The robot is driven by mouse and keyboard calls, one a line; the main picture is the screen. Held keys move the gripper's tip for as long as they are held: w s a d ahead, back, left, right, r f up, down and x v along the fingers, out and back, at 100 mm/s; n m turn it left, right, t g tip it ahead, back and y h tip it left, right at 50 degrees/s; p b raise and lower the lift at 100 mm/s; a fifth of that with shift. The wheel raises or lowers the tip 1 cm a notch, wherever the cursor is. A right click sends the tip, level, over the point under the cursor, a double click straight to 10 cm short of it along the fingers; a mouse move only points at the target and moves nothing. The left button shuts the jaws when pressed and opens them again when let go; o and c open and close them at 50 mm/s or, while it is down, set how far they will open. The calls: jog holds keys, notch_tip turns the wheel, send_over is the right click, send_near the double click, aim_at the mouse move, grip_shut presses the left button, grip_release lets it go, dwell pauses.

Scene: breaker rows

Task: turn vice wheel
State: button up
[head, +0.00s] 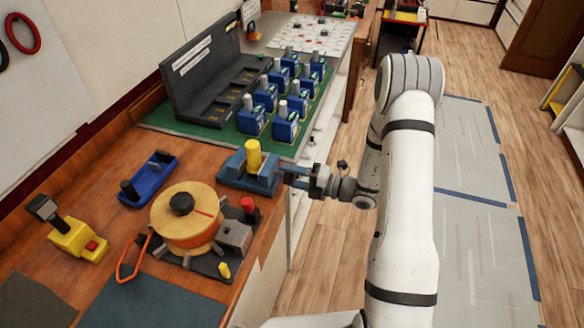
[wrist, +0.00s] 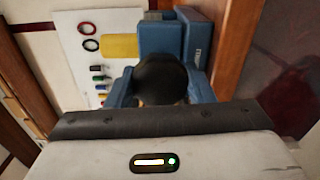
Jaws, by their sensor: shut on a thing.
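The blue vice (head: 240,180) sits at the right edge of the wooden bench, with a yellow cylinder (head: 253,154) upright in its jaws. The wrist view shows the vice (wrist: 160,38) and the yellow cylinder (wrist: 119,46) too. My gripper (head: 292,176) reaches the vice from the right. In the wrist view a dark round vice wheel (wrist: 161,78) lies between my two blue fingers, and my gripper is shut on it. In the head view my fingers mostly hide the wheel.
A round yellow-topped fixture (head: 186,212) stands left of the vice, with a red knob (head: 248,204) beside it. A blue tray (head: 148,180) and a yellow tool (head: 78,240) lie farther left. Several blue breakers (head: 286,127) stand on a green mat behind.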

jog(key=shift+m+p, duration=0.75)
jog(key=shift+m, duration=0.35)
jog(key=o, duration=1)
jog(key=b+v, duration=0.1)
jog(key=v, duration=0.7)
jog(key=shift+b, duration=0.4)
